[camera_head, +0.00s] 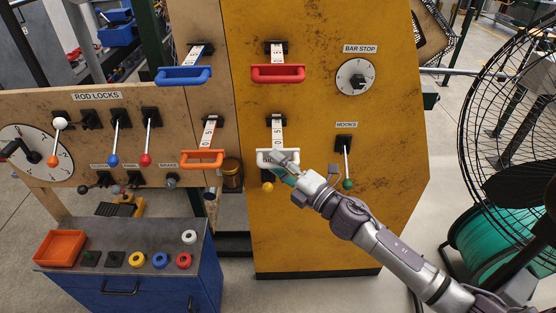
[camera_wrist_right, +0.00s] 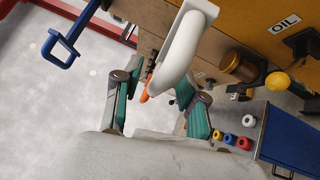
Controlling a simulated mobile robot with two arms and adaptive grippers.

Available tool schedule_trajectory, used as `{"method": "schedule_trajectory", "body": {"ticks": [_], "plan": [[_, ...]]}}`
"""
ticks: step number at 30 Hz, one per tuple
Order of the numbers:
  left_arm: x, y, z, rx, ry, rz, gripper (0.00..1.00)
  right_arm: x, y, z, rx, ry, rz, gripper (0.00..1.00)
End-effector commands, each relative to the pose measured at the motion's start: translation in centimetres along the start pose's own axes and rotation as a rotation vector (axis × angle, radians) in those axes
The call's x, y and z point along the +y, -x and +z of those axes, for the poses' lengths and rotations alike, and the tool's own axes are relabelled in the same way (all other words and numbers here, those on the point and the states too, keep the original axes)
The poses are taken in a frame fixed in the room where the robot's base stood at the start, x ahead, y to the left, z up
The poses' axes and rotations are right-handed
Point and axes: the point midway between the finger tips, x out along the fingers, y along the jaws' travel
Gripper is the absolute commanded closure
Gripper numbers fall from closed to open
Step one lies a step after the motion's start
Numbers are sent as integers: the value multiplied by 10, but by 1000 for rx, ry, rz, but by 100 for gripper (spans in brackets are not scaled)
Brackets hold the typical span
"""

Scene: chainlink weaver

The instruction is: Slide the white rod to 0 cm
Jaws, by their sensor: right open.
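The white rod's white handle (camera_head: 265,157) hangs in front of the yellow panel, below a pale scale strip (camera_head: 277,131) that comes out of a dark slot. Numbers on the strip are too small to read surely. My right gripper (camera_head: 284,164) is at the right part of this handle. In the right wrist view the white handle (camera_wrist_right: 181,48) reaches down between the two green-padded fingers of the open right gripper (camera_wrist_right: 160,88), with gaps beside it. I cannot tell whether a finger touches it. My left gripper is not in view.
Red (camera_head: 278,73), blue (camera_head: 183,75) and orange (camera_head: 203,159) handles are nearby. A green-knobbed lever (camera_head: 347,184) stands right of the gripper, and a yellow knob (camera_head: 268,187) is below the white handle. A wire-cage fan (camera_head: 515,110) is at the right.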

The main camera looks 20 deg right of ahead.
Motion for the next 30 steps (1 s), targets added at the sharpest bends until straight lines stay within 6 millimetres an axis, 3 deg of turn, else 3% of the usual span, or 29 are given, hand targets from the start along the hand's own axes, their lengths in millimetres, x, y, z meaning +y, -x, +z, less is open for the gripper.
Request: {"method": "schedule_trajectory", "body": {"ticks": [8, 16, 26, 30], "plan": [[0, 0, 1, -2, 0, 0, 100, 0, -2, 0, 1, 0, 0, 59], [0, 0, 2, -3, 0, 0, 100, 0, -2, 0, 1, 0, 0, 100], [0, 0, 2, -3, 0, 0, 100, -1, -2, 0, 0, 0, -1, 100], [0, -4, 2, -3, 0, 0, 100, -4, -12, 10, -1, 2, 1, 100]]}}
